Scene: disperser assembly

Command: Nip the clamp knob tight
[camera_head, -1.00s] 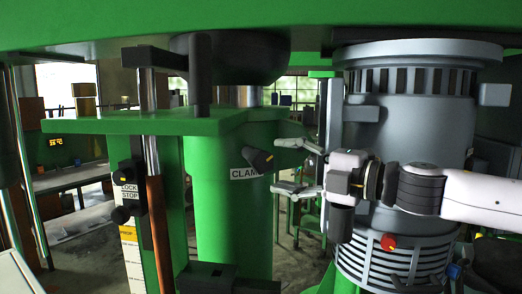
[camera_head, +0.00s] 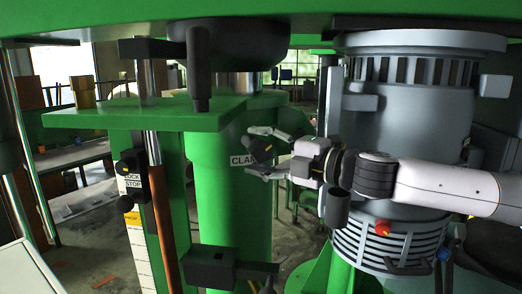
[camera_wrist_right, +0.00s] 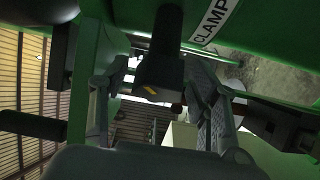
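The clamp knob (camera_head: 262,151) is a short black handle on the front of the green column, beside the white CLAMP label (camera_head: 241,160). My right gripper (camera_head: 252,152) comes from the right with one finger above the knob and one below. In the right wrist view the knob (camera_wrist_right: 160,75), with a small yellow mark, sits between the two grey fingers (camera_wrist_right: 156,84). Gaps show on both sides of it, so the fingers are open around it and not pressed on it. My left gripper is not in view.
A grey ribbed motor housing (camera_head: 405,125) stands close behind my right arm. A green plate (camera_head: 145,113) juts out above the knob to the left. A black block (camera_head: 210,267) sits lower on the column. A lock-stop post (camera_head: 132,185) stands left.

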